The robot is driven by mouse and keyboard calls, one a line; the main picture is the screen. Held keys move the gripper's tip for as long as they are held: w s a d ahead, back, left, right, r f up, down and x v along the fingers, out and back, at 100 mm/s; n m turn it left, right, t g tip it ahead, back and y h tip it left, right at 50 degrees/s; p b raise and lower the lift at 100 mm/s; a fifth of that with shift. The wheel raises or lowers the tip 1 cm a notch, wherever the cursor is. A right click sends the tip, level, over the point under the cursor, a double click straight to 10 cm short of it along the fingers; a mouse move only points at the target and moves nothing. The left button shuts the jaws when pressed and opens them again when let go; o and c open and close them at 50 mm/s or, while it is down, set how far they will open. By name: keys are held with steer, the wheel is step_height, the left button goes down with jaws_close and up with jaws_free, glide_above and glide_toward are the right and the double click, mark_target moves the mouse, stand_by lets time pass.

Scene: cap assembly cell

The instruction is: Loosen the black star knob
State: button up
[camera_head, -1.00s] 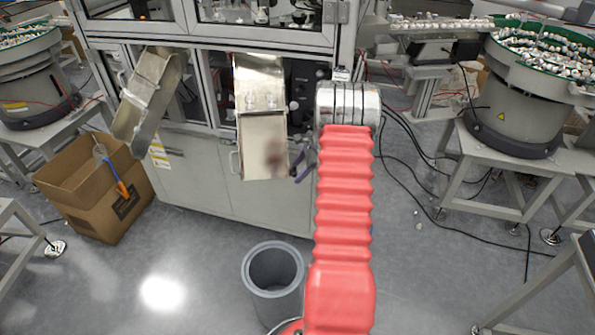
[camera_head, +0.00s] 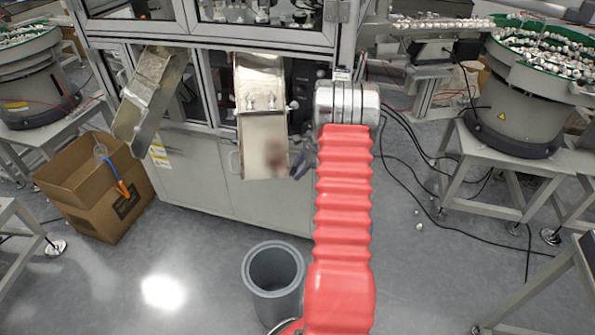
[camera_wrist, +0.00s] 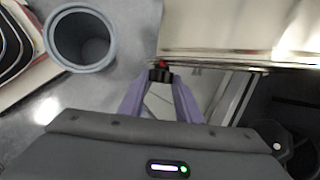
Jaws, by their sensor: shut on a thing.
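The black star knob (camera_wrist: 160,74) shows in the wrist view, small and dark with a red spot on top. It sits at the edge of the metal chute (camera_wrist: 220,62). The purple fingers of my gripper (camera_wrist: 160,78) are shut on it, one on each side. In the head view my gripper (camera_head: 299,166) is at the lower right edge of the chute (camera_head: 251,150), partly behind my red-sleeved arm. The knob cannot be made out there.
A grey bin (camera_head: 273,270) stands on the floor below. A second chute (camera_head: 150,98) and a cardboard box (camera_head: 95,190) are at the left. The machine cabinet (camera_head: 200,180) is behind the chute. A bowl feeder (camera_head: 520,115) stands on a frame at the right.

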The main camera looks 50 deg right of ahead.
steer(key=shift+s+a+f, duration=0.15)
steer(key=shift+f, duration=0.05)
steer(key=shift+s+f, duration=0.1)
steer(key=shift+s, duration=0.05)
steer(key=shift+s+a+f+n+t+h, duration=0.1)
steer(key=shift+n+t+h, duration=0.05)
steer(key=shift+t+h, duration=0.4)
steer(key=shift+s+d+f+n+t+h, duration=0.1)
steer(key=shift+n+t+h, duration=0.15)
steer(key=shift+t, duration=0.4)
steer(key=shift+s+a+f+n+t+h, duration=0.1)
steer(key=shift+t+h, duration=0.4)
steer(key=shift+t, duration=0.1)
steer(key=shift+s+a+f+t+h, duration=0.1)
steer(key=shift+s+f+t+h, duration=0.1)
steer(key=shift+t+h, duration=0.55)
steer(key=shift+w+a+f+n+t+h, duration=0.1)
steer(key=shift+f+n+t+h, duration=0.4)
steer(key=shift+n+t, duration=1.1)
steer(key=shift+w+d+f+n+t+h, duration=0.15)
steer(key=shift+n+t+h, duration=0.45)
steer(key=shift+t, duration=2.1)
steer(key=shift+s+a+f+n+t+h, duration=0.15)
steer(key=shift+f+n+t+h, duration=0.5)
steer(key=shift+t, duration=1.5)
steer(key=shift+w+r+n, duration=0.15)
steer(key=shift+r+n, duration=0.1)
steer(key=shift+n, duration=0.2)
